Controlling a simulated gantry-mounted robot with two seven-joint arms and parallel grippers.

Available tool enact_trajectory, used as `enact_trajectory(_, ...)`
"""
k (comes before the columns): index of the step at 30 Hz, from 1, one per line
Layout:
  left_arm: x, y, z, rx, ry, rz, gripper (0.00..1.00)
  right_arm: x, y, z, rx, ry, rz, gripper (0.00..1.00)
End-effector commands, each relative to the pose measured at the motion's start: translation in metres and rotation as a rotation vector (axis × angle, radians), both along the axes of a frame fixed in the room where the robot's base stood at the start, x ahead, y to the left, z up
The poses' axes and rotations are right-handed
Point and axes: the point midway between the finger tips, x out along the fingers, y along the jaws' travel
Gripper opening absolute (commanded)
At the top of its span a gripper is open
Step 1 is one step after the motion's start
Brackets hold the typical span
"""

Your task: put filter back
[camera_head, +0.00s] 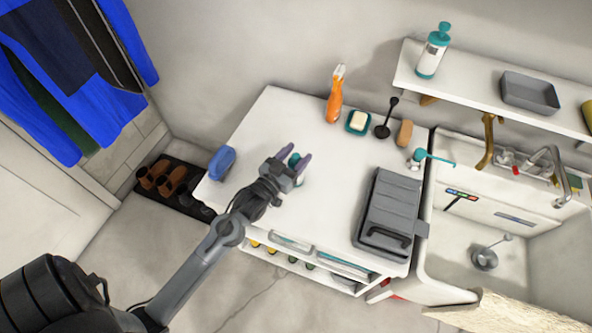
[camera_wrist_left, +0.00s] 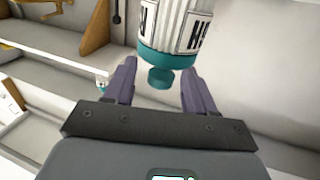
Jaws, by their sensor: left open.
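A white ribbed cylinder with a teal end cap and dark lettering, which looks like the filter (camera_wrist_left: 178,28), shows in the left wrist view. Its small teal knob (camera_wrist_left: 160,77) lies between the two fingers of my left gripper (camera_head: 299,154), with a gap on both sides. The gripper is open, with purple-grey fingers, over the white cabinet top. In the head view only a bit of teal shows between the fingers; the gripper hides most of the cylinder. A grey case with a dark handle (camera_head: 390,212) lies on the right of the cabinet top. My right gripper is not in view.
On the white cabinet top (camera_head: 262,125) stand a blue brush (camera_head: 222,162), an orange bottle (camera_head: 335,97), a soap dish (camera_head: 357,128) and a black plunger-like tool (camera_head: 386,122). A wall shelf (camera_head: 460,80) and sink (camera_head: 480,246) are right. The middle top is mostly clear.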

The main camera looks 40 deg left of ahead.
Motion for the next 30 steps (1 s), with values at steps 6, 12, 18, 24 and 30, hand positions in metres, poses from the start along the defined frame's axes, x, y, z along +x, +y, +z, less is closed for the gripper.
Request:
enact_trajectory(6,-0.0004,0.0000,-0.0002,0.000,0.001,0.000,0.37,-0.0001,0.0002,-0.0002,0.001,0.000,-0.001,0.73)
enact_trajectory(12,-0.0005,0.0000,-0.0003,0.000,0.001,0.000,0.06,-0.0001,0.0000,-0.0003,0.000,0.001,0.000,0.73)
enact_trajectory(18,-0.0005,0.0001,0.0004,0.000,-0.001,0.000,0.00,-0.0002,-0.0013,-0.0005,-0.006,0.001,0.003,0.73)
enact_trajectory(24,-0.0005,0.0000,0.0004,0.000,-0.001,0.000,0.00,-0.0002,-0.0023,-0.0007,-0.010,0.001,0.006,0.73)
enact_trajectory(30,-0.0002,0.0001,0.0066,0.000,-0.001,0.000,0.00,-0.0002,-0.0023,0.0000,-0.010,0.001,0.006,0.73)
